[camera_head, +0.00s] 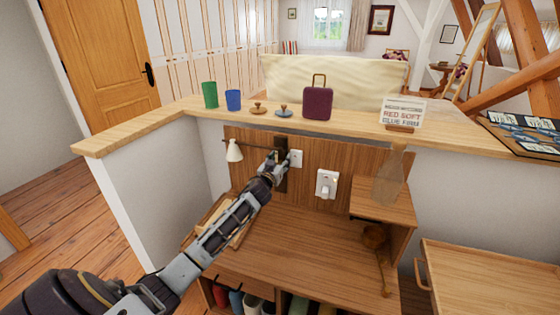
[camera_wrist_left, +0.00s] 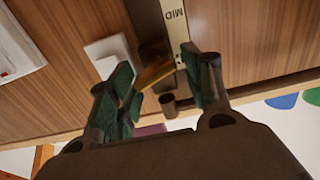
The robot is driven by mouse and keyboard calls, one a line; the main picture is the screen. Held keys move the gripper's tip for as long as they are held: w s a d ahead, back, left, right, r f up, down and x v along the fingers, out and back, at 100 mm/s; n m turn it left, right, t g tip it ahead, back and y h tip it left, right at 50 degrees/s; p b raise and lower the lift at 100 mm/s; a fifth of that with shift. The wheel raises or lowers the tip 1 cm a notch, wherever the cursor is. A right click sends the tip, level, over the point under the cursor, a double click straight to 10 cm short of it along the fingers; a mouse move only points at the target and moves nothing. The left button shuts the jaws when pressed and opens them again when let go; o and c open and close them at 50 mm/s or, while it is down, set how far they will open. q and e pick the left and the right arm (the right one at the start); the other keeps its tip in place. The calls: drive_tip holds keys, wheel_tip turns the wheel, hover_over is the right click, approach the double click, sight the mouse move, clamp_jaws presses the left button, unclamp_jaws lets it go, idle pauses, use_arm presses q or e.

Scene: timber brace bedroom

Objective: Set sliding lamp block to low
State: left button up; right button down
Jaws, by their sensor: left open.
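A dark vertical rail (camera_head: 281,180) is fixed to the wooden back panel, with a thin rod running left to a cream lamp shade (camera_head: 233,150). My left gripper (camera_head: 273,163) is at the rail and hides part of it. In the left wrist view, the open left gripper (camera_wrist_left: 163,88) has its fingers on either side of a brass-coloured piece (camera_wrist_left: 155,72) and a short dark cylinder (camera_wrist_left: 168,103). I cannot tell which part is the sliding block or whether the fingers touch it. A pale scale strip (camera_wrist_left: 174,20) reading MID lies along the dark rail (camera_wrist_left: 150,25). My right gripper is out of view.
The ledge above holds a green cup (camera_head: 210,95), a blue cup (camera_head: 233,100) and a purple case (camera_head: 317,103). The desk top (camera_head: 300,245) is largely clear.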

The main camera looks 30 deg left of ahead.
use_arm(q)
drive_tip(key=shift+w, duration=0.25)
clamp_jaws()
idle(0.3)
